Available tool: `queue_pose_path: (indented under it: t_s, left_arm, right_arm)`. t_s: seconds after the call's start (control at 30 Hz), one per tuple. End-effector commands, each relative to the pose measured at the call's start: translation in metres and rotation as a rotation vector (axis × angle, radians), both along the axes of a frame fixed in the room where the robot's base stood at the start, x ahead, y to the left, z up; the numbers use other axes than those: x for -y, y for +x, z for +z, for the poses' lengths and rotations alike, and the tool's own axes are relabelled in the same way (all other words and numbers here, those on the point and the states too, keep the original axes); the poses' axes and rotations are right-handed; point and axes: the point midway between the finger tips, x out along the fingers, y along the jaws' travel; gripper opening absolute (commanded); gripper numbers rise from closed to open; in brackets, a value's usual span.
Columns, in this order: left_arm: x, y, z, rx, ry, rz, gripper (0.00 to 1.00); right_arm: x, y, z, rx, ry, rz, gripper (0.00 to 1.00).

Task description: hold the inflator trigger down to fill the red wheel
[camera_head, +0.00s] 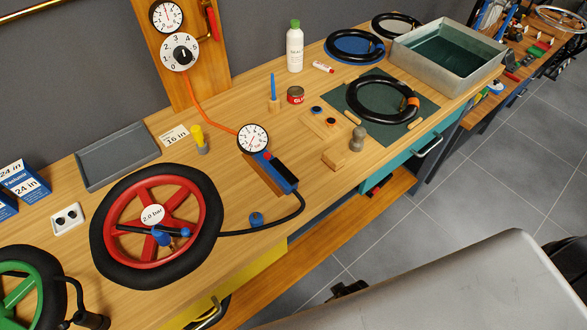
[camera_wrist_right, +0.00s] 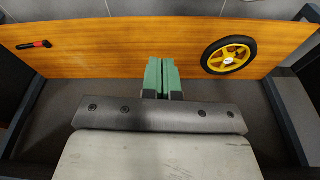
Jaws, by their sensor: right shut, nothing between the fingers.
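The red wheel (camera_head: 186,216) with a black tyre lies flat on the wooden bench in the head view, with a "2.0 bar" label at its hub. The inflator (camera_head: 273,173) lies right of it, with a round dial gauge (camera_head: 253,138) and a blue part on its body. A black hose (camera_head: 262,228) runs from the inflator to the wheel's hub area. The dial reading is too small to tell. My right gripper (camera_wrist_right: 162,77), with green fingers, shows in the right wrist view, shut and empty over a shelf, away from the inflator. My left gripper is out of view.
A green wheel (camera_head: 17,290) lies at the lower left. A grey tray (camera_head: 117,155), white bottle (camera_head: 295,48), glue tin (camera_head: 296,95) and metal water tub (camera_head: 400,50) stand on the bench. A yellow wheel (camera_wrist_right: 247,61) lies on the wooden shelf (camera_wrist_right: 110,62).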

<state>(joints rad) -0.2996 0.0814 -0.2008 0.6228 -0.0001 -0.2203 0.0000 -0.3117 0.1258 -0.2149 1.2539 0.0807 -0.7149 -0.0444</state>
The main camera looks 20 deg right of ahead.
Motion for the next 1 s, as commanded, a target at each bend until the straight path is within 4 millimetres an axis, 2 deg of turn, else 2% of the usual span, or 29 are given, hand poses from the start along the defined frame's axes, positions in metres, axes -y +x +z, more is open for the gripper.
queue_pose_path:
  t_s: [0.03,0.13,0.2,0.4,0.67,0.77,1.0]
  left_arm:
    - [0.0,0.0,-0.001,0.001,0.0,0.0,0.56]
    - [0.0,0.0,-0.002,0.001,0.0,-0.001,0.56]
    - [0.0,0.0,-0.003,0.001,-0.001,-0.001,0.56]
    - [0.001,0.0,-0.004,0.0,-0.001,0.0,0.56]
    - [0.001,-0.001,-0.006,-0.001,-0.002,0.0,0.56]
    - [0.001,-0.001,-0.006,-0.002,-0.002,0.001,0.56]
    - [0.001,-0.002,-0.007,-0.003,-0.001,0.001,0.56]
  right_arm:
    - [-0.007,0.025,0.029,0.031,0.014,0.013,0.0]
    - [-0.019,0.056,0.087,0.062,0.041,0.045,0.0]
    - [-0.026,0.068,0.122,0.079,0.054,0.069,0.0]
    - [-0.04,0.08,0.201,0.118,0.085,0.132,0.0]
    - [-0.056,0.081,0.287,0.172,0.117,0.252,0.0]
    - [-0.07,0.086,0.324,0.208,0.14,0.383,0.0]
    - [-0.097,0.108,0.357,0.242,0.17,0.678,0.0]
